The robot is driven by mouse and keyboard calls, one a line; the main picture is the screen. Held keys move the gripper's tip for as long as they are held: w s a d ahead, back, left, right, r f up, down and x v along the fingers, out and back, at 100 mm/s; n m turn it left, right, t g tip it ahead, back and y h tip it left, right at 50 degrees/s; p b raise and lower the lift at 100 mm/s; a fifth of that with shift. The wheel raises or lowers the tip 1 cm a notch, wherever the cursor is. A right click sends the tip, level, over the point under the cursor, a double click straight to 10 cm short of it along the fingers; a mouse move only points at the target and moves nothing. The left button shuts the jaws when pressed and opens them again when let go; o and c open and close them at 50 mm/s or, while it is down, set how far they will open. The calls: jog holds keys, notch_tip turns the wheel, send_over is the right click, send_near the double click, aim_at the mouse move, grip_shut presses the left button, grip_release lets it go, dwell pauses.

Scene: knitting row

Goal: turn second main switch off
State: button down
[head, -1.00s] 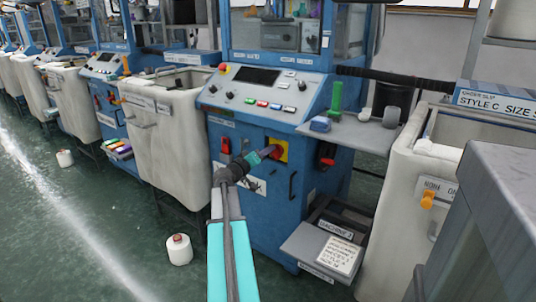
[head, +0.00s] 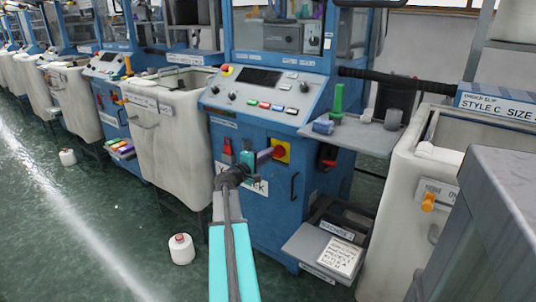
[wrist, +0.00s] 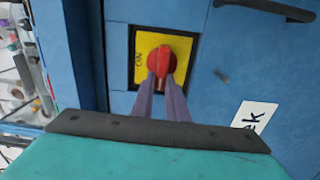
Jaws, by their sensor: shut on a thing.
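The main switch is a red rotary knob (wrist: 163,62) on a yellow plate (wrist: 145,44) set in a blue machine front. In the wrist view "ON" is printed on the plate, left of the knob, and reads sideways. My gripper (wrist: 161,76) has its two purple fingers shut on the knob. In the head view my gripper (head: 275,153) reaches the yellow plate (head: 284,146) from the left, and its fingers partly hide the knob. Which way the knob points is hard to tell there.
A grey shelf (head: 362,138) juts out right of the switch, with a green-handled tool on it. Below are a black handle (head: 294,187) and an open lower tray (head: 302,246). Cream bins (head: 165,167) stand on both sides.

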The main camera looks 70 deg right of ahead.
jog(key=shift+s, duration=0.1)
dwell(0.3)
jog(key=c, duration=1.7)
grip_release()
jog(key=shift+f, duration=0.1)
jog(key=shift+c, duration=0.2)
jog(key=shift+a, duration=0.1)
jog(key=p+v, duration=0.1)
jog(key=v, duration=1.2)
jog(key=shift+a, duration=0.3)
